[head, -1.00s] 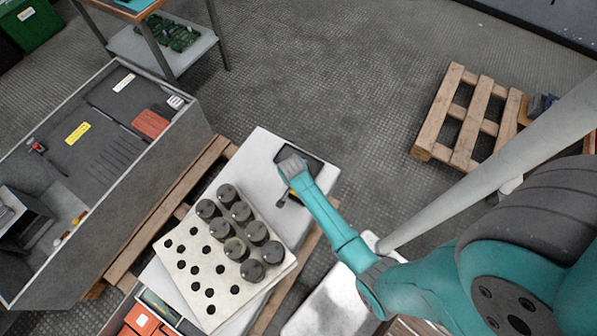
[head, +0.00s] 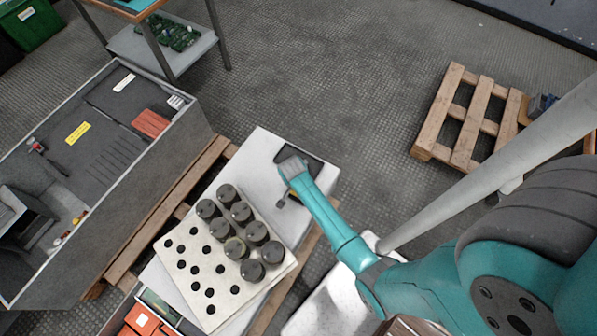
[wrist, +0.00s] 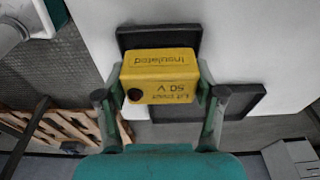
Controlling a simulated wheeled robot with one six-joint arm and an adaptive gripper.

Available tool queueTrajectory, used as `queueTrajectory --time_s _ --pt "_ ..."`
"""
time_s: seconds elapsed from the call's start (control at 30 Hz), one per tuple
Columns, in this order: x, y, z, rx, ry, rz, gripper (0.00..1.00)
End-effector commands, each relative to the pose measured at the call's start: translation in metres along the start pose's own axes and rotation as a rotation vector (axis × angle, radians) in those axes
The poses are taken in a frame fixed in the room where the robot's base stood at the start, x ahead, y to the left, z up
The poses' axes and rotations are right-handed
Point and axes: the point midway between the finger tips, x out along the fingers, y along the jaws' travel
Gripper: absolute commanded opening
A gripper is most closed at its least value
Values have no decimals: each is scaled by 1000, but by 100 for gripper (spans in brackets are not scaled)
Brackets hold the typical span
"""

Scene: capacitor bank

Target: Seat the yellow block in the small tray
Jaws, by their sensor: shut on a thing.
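The yellow block (wrist: 160,75), with dark lettering and a dark round spot, is held between the two fingers of my gripper (wrist: 160,84) in the wrist view. In the head view the tray (head: 317,163) lies on the white top, partly behind my arm. Only a sliver of yellow shows there beside my gripper (head: 287,199).
A pale plate (head: 190,297) with round holes and several dark cylinders stands close to my gripper. A grey open cabinet (head: 100,185) lies to the left. A wooden pallet (head: 470,118) is at the right. The floor beyond the white top is clear.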

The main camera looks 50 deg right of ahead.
Motion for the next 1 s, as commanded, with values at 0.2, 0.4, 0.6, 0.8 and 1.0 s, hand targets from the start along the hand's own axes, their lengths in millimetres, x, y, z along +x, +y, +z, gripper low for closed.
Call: queueTrajectory --time_s 0.2,0.4,0.6,0.8,1.0 --pt "0 0 0 0 0 0 21" --pt "2 0 0 0 0 0 21" --pt "6 0 1 0 0 0 21" --pt "9 0 1 0 0 -1 21" --pt "12 0 2 0 0 -1 21"
